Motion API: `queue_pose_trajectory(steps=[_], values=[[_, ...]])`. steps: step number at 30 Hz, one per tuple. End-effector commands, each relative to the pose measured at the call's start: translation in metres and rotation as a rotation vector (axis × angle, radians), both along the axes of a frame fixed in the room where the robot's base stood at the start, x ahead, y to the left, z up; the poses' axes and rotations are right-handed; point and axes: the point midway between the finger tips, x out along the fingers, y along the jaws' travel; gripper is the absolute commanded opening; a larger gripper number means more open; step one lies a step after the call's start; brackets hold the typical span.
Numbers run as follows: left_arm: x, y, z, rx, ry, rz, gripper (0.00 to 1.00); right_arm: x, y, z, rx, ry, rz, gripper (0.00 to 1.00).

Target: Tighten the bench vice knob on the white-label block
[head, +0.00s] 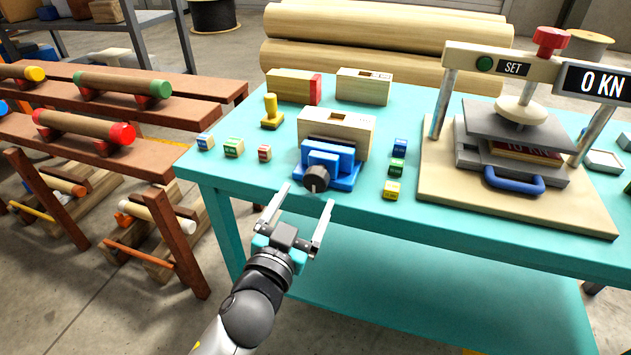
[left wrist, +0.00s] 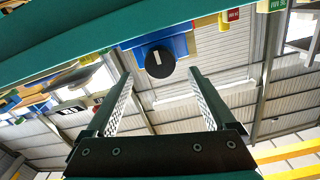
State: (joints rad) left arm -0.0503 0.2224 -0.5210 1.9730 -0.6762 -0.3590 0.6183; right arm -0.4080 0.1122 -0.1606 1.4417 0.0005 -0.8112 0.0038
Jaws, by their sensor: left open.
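The blue bench vice (head: 336,164) stands at the front edge of the teal table, with a pale wooden block (head: 343,130) in it. The block's label colour is not clear. The vice's round dark knob (head: 316,179) faces me; it also shows in the left wrist view (left wrist: 160,64) with a white mark on its face. My left gripper (head: 307,196) is open and empty, just in front of the knob. Its two fingers point at the knob, one to each side, and the knob appears just beyond the fingertips, apart from them. My right gripper is not in view.
Small labelled cubes lie left (head: 233,147) and right (head: 397,167) of the vice. A yellow stamp-like piece (head: 271,112) and two more wooden blocks (head: 364,87) stand behind. A press (head: 513,150) reading 0 KN is at right. Wooden racks (head: 150,108) stand left of the table.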

Motion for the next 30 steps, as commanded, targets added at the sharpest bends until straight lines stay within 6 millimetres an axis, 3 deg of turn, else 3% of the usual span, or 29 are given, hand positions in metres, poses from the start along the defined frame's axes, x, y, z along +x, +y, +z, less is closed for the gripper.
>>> queue_pose_trajectory(steps=[9, 15, 27, 30], values=[[0.041, -0.013, 0.000, 0.001, -0.003, 0.001, 0.89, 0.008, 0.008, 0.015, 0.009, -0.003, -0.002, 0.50], [0.057, -0.019, -0.001, -0.001, 0.000, 0.000, 0.89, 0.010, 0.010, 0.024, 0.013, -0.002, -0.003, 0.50], [0.062, -0.020, 0.000, -0.001, 0.000, 0.000, 0.89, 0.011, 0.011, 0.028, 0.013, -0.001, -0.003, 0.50], [0.061, -0.020, 0.000, -0.001, 0.000, 0.000, 0.80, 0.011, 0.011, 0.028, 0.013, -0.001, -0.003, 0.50]])
